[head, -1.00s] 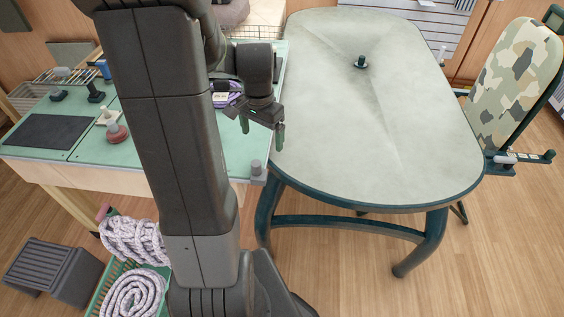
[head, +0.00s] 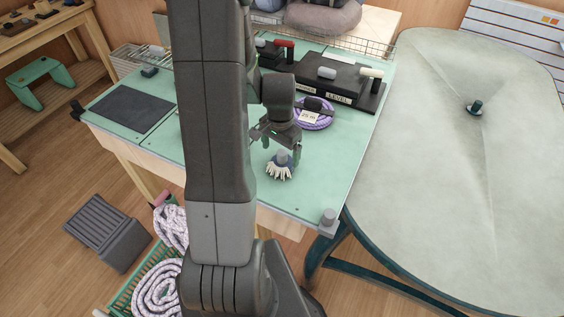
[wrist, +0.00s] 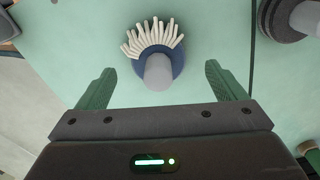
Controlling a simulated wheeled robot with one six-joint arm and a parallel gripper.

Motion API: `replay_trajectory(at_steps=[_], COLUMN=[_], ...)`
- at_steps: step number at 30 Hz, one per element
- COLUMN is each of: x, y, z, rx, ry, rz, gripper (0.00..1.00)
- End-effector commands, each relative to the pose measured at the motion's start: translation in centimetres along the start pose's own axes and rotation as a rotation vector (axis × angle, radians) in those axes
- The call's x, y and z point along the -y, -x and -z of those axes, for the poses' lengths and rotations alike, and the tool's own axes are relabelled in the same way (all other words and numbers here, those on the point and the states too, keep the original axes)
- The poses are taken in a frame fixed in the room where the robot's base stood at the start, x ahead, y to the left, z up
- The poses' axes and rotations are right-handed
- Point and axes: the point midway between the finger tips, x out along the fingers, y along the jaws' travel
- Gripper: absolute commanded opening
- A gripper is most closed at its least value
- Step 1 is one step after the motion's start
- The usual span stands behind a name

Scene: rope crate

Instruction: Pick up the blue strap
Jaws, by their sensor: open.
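I cannot make out a blue strap in either current view; my arm hides part of the green bench (head: 330,165). My gripper (head: 275,140) is open and empty above the bench's right part. A round brush (head: 280,170) with a dark blue base, white bristles and a grey knob is just below it. In the wrist view the brush (wrist: 158,68) lies between the two green fingers of my gripper (wrist: 158,85), and neither finger touches it.
A purple rope coil (head: 318,121) with a paper label lies behind my gripper. A black rack (head: 325,88) stands behind that. A grey post (head: 327,218) marks the front right corner. The oval table (head: 440,190) is at right.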

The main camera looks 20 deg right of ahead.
Motion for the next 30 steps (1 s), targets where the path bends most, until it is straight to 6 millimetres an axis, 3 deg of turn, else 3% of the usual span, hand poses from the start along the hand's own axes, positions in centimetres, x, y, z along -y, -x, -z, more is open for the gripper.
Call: replay_trajectory(at_steps=[10,20,28,30], x=[-0.3,-0.3,-0.3,-0.2], y=[-3.9,-4.4,-4.3,-4.3], z=[0.2,0.3,0.3,0.3], rx=[0.003,0.000,0.000,0.000], ry=[0.000,0.000,0.000,0.000], rz=[-0.002,0.000,0.000,0.000], gripper=[0.90,0.90,0.37,0.32])
